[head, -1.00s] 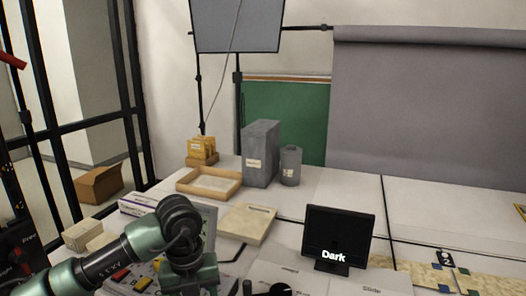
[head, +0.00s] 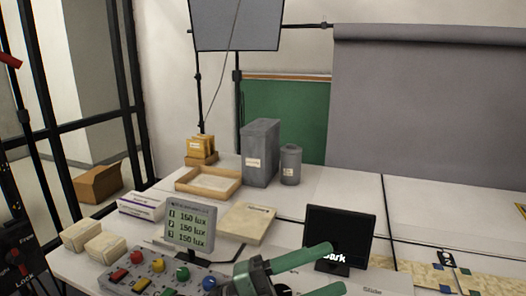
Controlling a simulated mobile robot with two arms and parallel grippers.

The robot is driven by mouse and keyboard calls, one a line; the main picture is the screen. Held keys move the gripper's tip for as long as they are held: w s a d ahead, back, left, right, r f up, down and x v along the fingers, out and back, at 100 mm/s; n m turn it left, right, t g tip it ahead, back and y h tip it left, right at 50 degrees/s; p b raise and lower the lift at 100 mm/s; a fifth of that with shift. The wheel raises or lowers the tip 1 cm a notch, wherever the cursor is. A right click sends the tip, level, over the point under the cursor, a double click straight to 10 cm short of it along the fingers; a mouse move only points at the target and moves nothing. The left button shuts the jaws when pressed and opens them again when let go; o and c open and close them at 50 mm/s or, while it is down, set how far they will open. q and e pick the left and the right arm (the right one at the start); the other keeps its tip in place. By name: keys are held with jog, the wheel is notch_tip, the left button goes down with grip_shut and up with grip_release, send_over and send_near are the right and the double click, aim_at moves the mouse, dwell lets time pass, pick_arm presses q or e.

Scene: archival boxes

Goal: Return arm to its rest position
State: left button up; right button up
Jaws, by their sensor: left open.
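My left gripper (head: 335,268) is low in the head view, right of the button panel and in front of the small black screen. Its two green fingers are spread apart with nothing between them. One finger overlaps the lower left of the black screen (head: 340,228), which reads "Dark" with its first letter partly covered. Most of the left arm is out of the frame below. My right gripper is not in view.
A panel (head: 163,282) with coloured knobs and buttons stands left of the gripper. A lux display (head: 190,226) rises behind it. Behind are a flat beige board (head: 247,223), a wooden tray (head: 231,190), a grey archival box (head: 260,153) and a grey canister (head: 290,166).

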pick_arm(q)
jog(key=w+a+f+n+t+y, duration=0.1)
jog(key=w+a+n+t+y, duration=0.5)
jog(key=n+t, duration=0.35)
jog(key=w+a+f+n+t+y, duration=0.1)
jog(key=w+a+n+t+y, duration=0.3)
jog(key=a+n+t, duration=0.5)
jog(key=s+a+f+n+g+y, duration=0.1)
jog(key=a+f+n+g+y, duration=0.3)
jog(key=f, duration=0.4)
jog(key=s+a+f+n+g+y, duration=0.2)
jog(key=a+f+n+y, duration=0.35)
jog(key=f+y, duration=0.2)
jog(key=s+a+f+g, duration=0.3)
jog(key=s+f+g, duration=0.3)
jog(key=s+f, duration=0.45)
jog(key=s+a+f+g, duration=0.2)
jog(key=s+f+g, duration=0.5)
jog(key=s, duration=0.6)
notch_tip(320, 180, down, 24)
jog(key=s+p, duration=0.1)
jog(key=p, duration=0.1)
jog(key=s+a+f+g+p, duration=0.1)
jog(key=s+a+f, duration=0.2)
jog(key=s+f, duration=1.3)
jog(key=shift+s, duration=0.9)
